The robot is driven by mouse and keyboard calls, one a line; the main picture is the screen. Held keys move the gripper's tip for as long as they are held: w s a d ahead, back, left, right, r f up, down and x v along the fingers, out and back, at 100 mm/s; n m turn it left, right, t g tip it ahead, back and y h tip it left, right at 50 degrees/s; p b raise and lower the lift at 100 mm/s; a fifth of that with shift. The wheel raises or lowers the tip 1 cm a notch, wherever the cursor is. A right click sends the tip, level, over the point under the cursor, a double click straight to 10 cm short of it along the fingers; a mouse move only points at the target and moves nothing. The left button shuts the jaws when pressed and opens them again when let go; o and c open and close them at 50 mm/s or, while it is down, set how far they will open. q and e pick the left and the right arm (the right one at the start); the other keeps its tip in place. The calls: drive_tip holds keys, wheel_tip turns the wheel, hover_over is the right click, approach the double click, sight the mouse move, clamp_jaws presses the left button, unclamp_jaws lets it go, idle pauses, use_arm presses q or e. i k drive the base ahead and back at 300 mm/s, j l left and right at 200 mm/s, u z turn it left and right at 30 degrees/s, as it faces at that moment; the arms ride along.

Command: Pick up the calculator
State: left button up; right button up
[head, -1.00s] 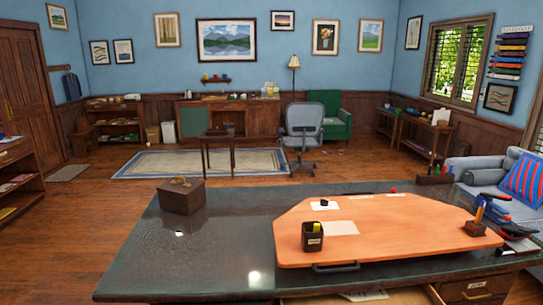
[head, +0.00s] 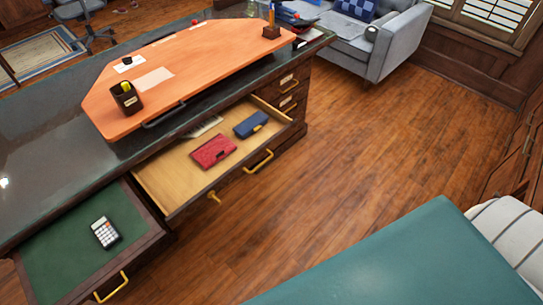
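The calculator (head: 105,233) is small, with a pale body and light keys with some orange ones. It lies flat on the green lining of an open drawer (head: 60,262) at the lower left of the head view. Neither of my grippers shows in the head view.
A second open drawer (head: 170,185) holds a red case (head: 213,152) and a blue case (head: 251,124). A teal surface (head: 400,260) fills the lower right. Wooden floor (head: 350,150) between is clear.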

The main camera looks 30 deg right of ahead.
sight(106, 233)
drive_tip(key=z, duration=0.55)
drive_tip(key=u, duration=1.4)
drive_tip(key=i+j+z, duration=0.3)
drive_tip(key=j+z, duration=0.15)
drive_tip(key=i+j+z, duration=0.15)
drive_tip(key=j+z, duration=0.3)
drive_tip(key=j, duration=0.25)
drive_tip(key=i+j+z, duration=0.1)
drive_tip(key=j+z, duration=0.35)
drive_tip(key=j, duration=0.25)
drive_tip(key=j+z, duration=0.45)
drive_tip(key=j, duration=0.2)
